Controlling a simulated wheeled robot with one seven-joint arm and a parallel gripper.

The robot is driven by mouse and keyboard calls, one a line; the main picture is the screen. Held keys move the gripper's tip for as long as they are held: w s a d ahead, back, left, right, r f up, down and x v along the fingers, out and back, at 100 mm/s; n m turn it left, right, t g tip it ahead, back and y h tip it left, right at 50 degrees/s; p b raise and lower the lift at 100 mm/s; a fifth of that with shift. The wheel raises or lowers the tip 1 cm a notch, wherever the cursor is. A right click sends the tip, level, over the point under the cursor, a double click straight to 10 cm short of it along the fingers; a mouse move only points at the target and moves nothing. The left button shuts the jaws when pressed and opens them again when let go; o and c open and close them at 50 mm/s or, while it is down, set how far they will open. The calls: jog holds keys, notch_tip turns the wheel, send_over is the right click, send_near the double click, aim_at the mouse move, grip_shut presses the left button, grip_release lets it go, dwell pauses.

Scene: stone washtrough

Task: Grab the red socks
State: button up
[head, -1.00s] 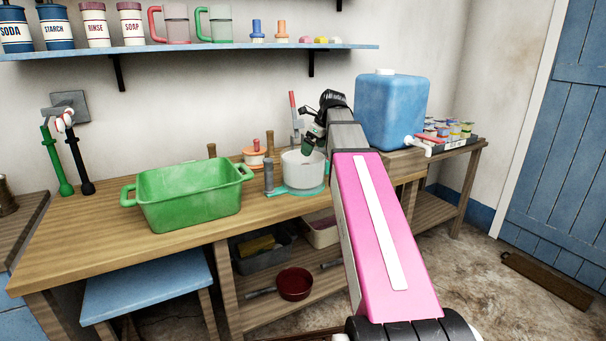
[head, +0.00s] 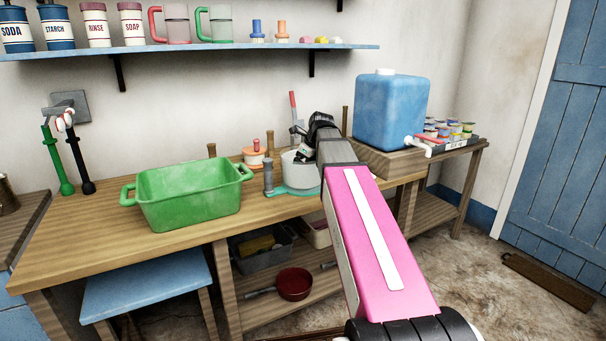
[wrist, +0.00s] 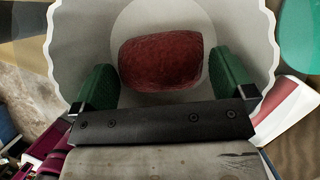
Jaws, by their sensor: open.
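The red socks (wrist: 161,62) show in the wrist view as a dark red, rounded bundle on the floor of a white round tub (wrist: 126,20). In the head view the tub (head: 297,176) stands on a teal base on the bench, and its inside is hidden. My gripper (wrist: 164,80) is open, its two green fingers reaching into the tub on the left and right of the red bundle. A gap shows at each side, and the bundle is not held. In the head view my arm hides part of the tub and the fingertips.
A green basin (head: 190,195) stands left of the tub. A blue water container (head: 391,112) stands to the right, behind my arm. A grey post (head: 268,177) and an orange-lidded pot (head: 254,157) are close beside the tub.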

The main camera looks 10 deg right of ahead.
jog(key=x, duration=0.3)
jog(key=shift+f, duration=0.15)
jog(key=c, duration=0.7)
jog(key=shift+o, duration=0.2)
notch_tip(320, 180, up, 10)
jog(key=shift+r, duration=0.1)
jog(key=shift+r, duration=1.95)
jog(key=shift+r, duration=0.15)
jog(key=shift+r, duration=0.3)
